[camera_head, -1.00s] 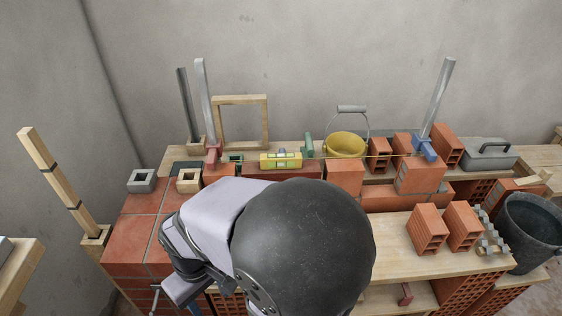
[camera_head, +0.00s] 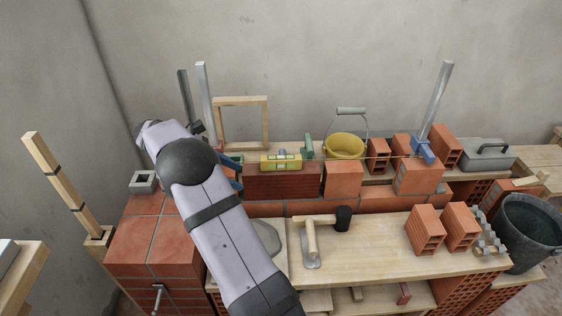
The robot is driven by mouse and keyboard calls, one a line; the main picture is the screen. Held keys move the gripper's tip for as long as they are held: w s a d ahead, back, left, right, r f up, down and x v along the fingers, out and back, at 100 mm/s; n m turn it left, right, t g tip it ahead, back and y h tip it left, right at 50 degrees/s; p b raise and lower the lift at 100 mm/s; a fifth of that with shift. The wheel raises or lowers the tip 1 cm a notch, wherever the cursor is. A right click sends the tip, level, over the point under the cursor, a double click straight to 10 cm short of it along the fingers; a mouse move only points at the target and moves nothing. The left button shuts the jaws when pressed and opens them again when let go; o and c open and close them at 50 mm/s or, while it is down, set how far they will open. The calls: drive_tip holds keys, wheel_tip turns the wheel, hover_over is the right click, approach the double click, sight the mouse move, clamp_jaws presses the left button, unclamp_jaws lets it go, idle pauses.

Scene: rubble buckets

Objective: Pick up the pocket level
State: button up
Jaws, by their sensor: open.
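The pocket level (camera_head: 281,162) is a small yellow-green bar with vials. It lies lengthwise on top of a dark red brick course (camera_head: 283,184) in the middle of the head view. My gripper (camera_head: 237,172) is just left of the level, largely hidden behind my arm. Its blue fingers show past the arm's right side, spread apart, with nothing seen between them. The fingers appear apart from the level; the exact gap in depth cannot be told.
A green upright piece (camera_head: 308,147) stands right beside the level. A yellow bucket (camera_head: 345,147) and a wooden frame (camera_head: 240,101) stand behind. A taut string runs by the level to a blue clamp (camera_head: 424,150). A black-headed mallet (camera_head: 343,218) lies on the front plank (camera_head: 380,258).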

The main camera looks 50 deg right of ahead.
sight(280, 157)
drive_tip(key=d+h, duration=0.1)
drive_tip(key=d, duration=0.1)
drive_tip(key=w+d+r+n+g, duration=0.1)
drive_tip(key=d, duration=0.2)
drive_tip(key=d+r+g+h, duration=0.1)
drive_tip(key=d, duration=0.1)
drive_tip(key=shift+w+d+h+p, duration=0.15)
drive_tip(key=shift+d+h+p, duration=0.1)
drive_tip(key=shift+h+p, duration=0.05)
drive_tip(key=shift+d+r+g, duration=0.3)
drive_tip(key=shift+d+g, duration=0.2)
drive_tip(key=shift+d, duration=0.15)
drive_tip(key=shift+p+x, duration=0.75)
drive_tip(key=shift+x, duration=3)
clamp_jaws()
